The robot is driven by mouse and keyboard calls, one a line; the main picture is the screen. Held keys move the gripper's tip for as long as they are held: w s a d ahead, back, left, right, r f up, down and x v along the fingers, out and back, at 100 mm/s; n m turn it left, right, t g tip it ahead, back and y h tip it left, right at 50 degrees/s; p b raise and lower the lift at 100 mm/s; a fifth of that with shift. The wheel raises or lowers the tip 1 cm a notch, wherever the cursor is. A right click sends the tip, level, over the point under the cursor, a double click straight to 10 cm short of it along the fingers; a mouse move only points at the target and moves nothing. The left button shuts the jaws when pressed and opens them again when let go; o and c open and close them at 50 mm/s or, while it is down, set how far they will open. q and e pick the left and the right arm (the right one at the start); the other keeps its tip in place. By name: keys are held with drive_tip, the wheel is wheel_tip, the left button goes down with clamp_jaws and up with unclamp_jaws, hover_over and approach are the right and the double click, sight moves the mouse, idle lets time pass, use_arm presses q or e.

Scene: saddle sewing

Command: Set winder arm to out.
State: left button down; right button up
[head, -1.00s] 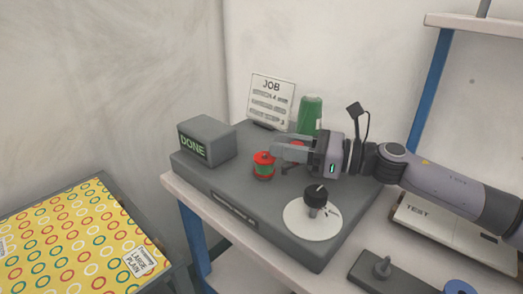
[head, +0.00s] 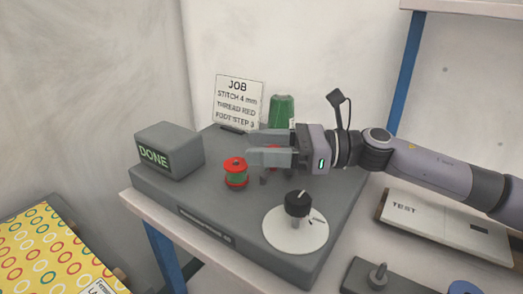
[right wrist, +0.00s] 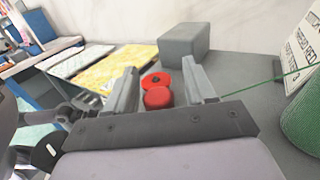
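The winder seems to be the red part by the thread spools on the grey machine bed; which piece is its arm is hard to tell. A red knob (right wrist: 158,97) lies between my right fingers in the right wrist view; in the head view the fingers mostly hide it. Just beyond it is a bobbin (head: 236,173) with red ends and a green middle; its red top (right wrist: 155,79) shows in the wrist view. My right gripper (head: 250,147) is open, its fingers (right wrist: 160,68) spread on either side of the knob. Contact cannot be told. My left gripper is out of view.
A grey DONE box (head: 168,150) stands at the bed's left. A JOB card (head: 238,103) and a green thread cone (head: 282,111) stand behind. A black-knobbed dial (head: 297,205) is at the front right. A TEST panel (head: 445,225) lies to the right.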

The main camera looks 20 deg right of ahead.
drive_tip(key=shift+s+a+f, duration=0.1)
drive_tip(key=shift+f, duration=0.1)
drive_tip(key=shift+s+d+f+b, duration=0.1)
drive_tip(key=shift+s+d+b, duration=0.15)
drive_tip(key=shift+d, duration=0.25)
drive_tip(key=b+v, duration=0.1)
drive_tip(key=v, duration=0.3)
drive_tip(key=shift+d+b, duration=0.35)
drive_tip(key=shift+d, duration=0.05)
drive_tip(key=shift+s+d+r, duration=0.2)
drive_tip(key=shift+s+d, duration=0.15)
drive_tip(key=shift+d, duration=0.25)
